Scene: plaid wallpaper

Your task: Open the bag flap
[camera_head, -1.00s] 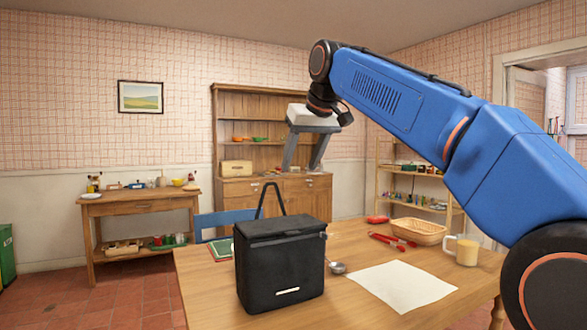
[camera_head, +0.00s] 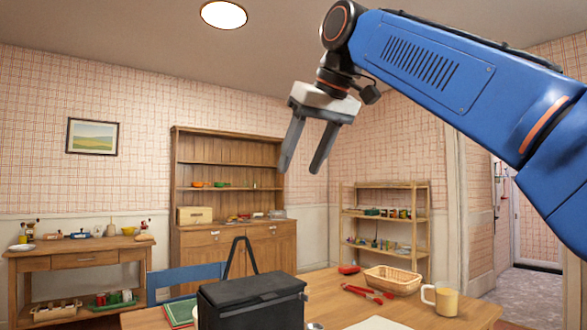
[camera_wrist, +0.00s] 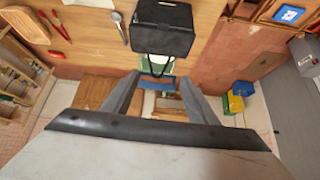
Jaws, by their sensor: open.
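A black bag (camera_head: 252,309) stands upright on the wooden table, its flap lying closed over the top and its handle loop (camera_head: 240,257) standing up at the back. The lower part of the bag is cut off by the frame's bottom edge in the head view. The bag (camera_wrist: 163,27) also shows at the top of the wrist view, with the handle hanging toward my gripper. My gripper (camera_head: 302,172) is open and empty, well above the bag and apart from it. Its two fingers (camera_wrist: 158,97) are spread in the wrist view.
A blue chair (camera_head: 187,279) stands behind the table. The air around my gripper is free.

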